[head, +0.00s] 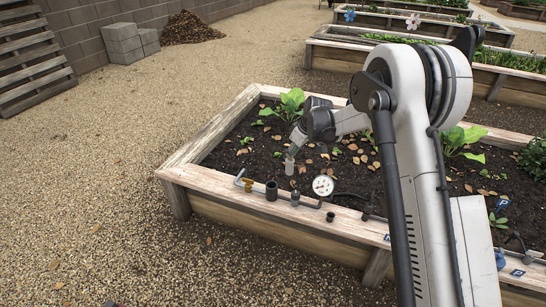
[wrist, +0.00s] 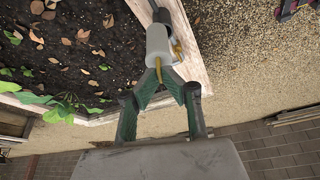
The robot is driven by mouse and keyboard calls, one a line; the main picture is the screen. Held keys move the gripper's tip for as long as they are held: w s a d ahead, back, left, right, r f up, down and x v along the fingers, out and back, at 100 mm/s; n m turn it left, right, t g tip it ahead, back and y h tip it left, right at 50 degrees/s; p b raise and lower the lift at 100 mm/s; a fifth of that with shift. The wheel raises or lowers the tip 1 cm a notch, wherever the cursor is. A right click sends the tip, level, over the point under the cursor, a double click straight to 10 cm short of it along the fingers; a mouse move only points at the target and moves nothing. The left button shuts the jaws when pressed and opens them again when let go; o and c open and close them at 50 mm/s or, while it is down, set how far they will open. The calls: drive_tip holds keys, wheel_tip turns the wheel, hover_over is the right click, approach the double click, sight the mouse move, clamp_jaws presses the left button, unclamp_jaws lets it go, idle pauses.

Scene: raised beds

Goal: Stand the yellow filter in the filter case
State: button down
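The yellow filter (wrist: 158,43) looks like a pale grey-white cylinder with a yellow stem at its near end. My gripper (wrist: 161,80) has its green-padded fingers closed in on that stem. In the head view my gripper (head: 294,147) is over the front of the bed, with the pale filter (head: 289,166) hanging below it, nearly upright. A dark upright cylinder (head: 271,190), likely the filter case, stands on the front ledge, below and left of the filter. The filter is apart from it. In the wrist view the filter hides most of what lies behind it.
A bent pipe with a brass-yellow fitting (head: 248,185) and a small dark fitting (head: 295,198) are along the ledge (head: 215,184). A round white gauge (head: 322,185) stands to the right. A small black piece (head: 330,216) lies in front. Plants and leaves fill the soil behind.

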drive_tip(key=w+a+f+n+g+b, duration=0.1)
drive_tip(key=w+a+f+n+b, duration=0.2)
drive_tip(key=a+f, duration=0.4)
drive_tip(key=shift+w+a+f+n+y, duration=0.35)
drive_tip(key=shift+w+f, duration=0.5)
drive_tip(key=shift+f, duration=0.75)
drive_tip(key=shift+d+b, duration=0.1)
drive_tip(key=shift+b, duration=0.3)
wheel_tip(320, 180, down, 9)
drive_tip(key=b, duration=0.5)
drive_tip(key=shift+b, duration=0.3)
idle(3.6)
drive_tip(key=shift+f, duration=0.1)
drive_tip(key=c, duration=1.8)
unclamp_jaws()
drive_tip(key=shift+c, duration=0.2)
